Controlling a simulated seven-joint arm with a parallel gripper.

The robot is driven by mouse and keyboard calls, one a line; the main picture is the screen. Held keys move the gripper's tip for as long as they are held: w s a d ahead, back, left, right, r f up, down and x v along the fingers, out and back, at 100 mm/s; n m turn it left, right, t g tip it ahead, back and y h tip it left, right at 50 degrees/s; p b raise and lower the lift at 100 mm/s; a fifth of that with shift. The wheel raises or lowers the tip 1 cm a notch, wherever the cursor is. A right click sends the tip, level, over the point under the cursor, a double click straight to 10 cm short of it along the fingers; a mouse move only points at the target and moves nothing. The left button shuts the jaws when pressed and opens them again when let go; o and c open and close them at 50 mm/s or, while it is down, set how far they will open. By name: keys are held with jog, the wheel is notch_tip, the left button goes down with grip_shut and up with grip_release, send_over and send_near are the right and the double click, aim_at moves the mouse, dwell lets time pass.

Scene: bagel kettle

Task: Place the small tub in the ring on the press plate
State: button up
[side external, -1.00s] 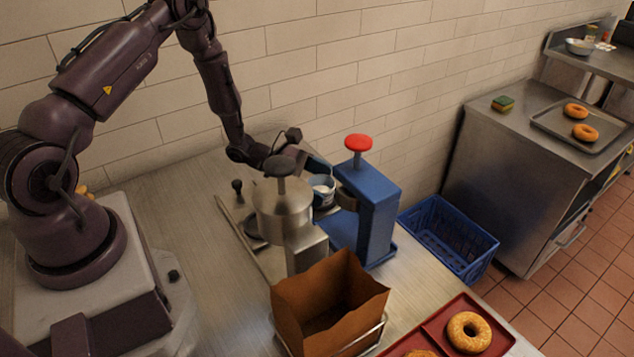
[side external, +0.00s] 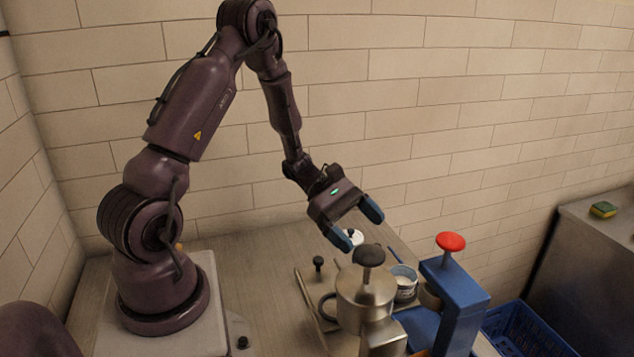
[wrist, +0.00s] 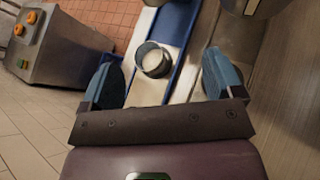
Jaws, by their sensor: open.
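The small tub (side external: 403,283), grey-blue with pale contents, stands upright between the steel press (side external: 363,300) and the blue press (side external: 455,300) with the red knob. In the wrist view the tub (wrist: 153,62) is ahead of and between my two fingers, untouched. I cannot make out the ring or tell whether the tub sits inside it; the presses partly hide that spot in the side view. My gripper (side external: 355,224) is open and empty, with blue fingertips, raised above and behind the steel press.
A blue crate (side external: 530,335) is right of the blue press. The counter's left part (side external: 250,270) is clear. A tiled wall runs behind.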

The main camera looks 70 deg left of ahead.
jog(key=s+d+r+m+y, duration=0.3)
jog(key=s+r+m, duration=0.1)
jog(key=r+m, duration=0.3)
jog(key=s+d+r+m+y, duration=0.3)
jog(key=s+r+m+y, duration=0.1)
jog(key=s+r+m, duration=0.1)
jog(key=s+d+r+m+g+y, duration=0.1)
jog(key=s+d+r+m+y, duration=0.2)
jog(key=s+r+m, duration=0.2)
notch_tip(320, 180, up, 4)
jog(key=m, duration=0.5)
jog(key=shift+s+f+y, duration=0.2)
jog(key=shift+y, duration=0.1)
